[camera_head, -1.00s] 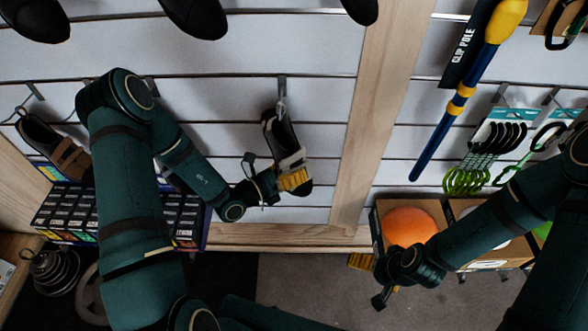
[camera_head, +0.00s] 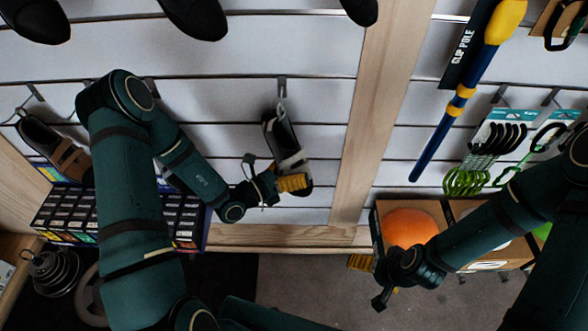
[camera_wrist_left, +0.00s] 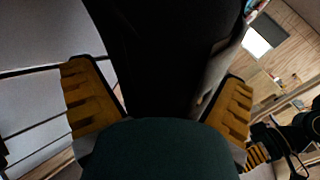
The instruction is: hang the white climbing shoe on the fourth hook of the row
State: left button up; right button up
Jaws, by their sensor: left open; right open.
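The white climbing shoe (camera_head: 281,135), with a dark opening and pale straps, hangs roughly upright under a metal wall hook (camera_head: 282,88). A loop at its top appears to be on the hook. My left gripper (camera_head: 290,183) is open at the shoe's lower part. In the left wrist view its yellow fingers (camera_wrist_left: 160,105) stand on either side of the shoe's dark body (camera_wrist_left: 160,60). Whether a finger touches the shoe cannot be told. My right gripper (camera_head: 368,278) is low in front of the boxes, away from the shoe; its fingers are only partly visible.
A brown shoe (camera_head: 65,152) hangs from a hook at far left. Stacked small boxes (camera_head: 62,212) stand below it. A cardboard box (camera_head: 462,210) with an orange ball (camera_head: 409,227) is at right. A wooden post (camera_head: 375,110) stands right of the shoe.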

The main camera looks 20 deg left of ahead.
pick_arm(q)
jog(key=v, duration=1.2)
jog(key=s+d+f+m+g, duration=0.4)
jog(key=s+d+m+g, duration=0.2)
jog(key=s+m+g, duration=0.15)
jog(key=s+d+f+m+g, duration=0.3)
jog(key=s+d+m+g, duration=0.4)
jog(key=m+g, duration=0.2)
notch_tip(320, 180, down, 5)
jog(key=a+m+y, duration=0.2)
jog(key=m+y, duration=0.4)
jog(key=m, duration=0.2)
jog(key=w+d+m+t+y, duration=0.1)
jog(key=w+d+m+t, duration=0.1)
jog(key=w+m+t, duration=0.2)
jog(key=w+m, duration=0.2)
jog(key=m, duration=0.1)
jog(key=shift+w+r+y, duration=0.2)
jog(key=shift+w+y, duration=0.1)
jog(key=shift+d, duration=0.1)
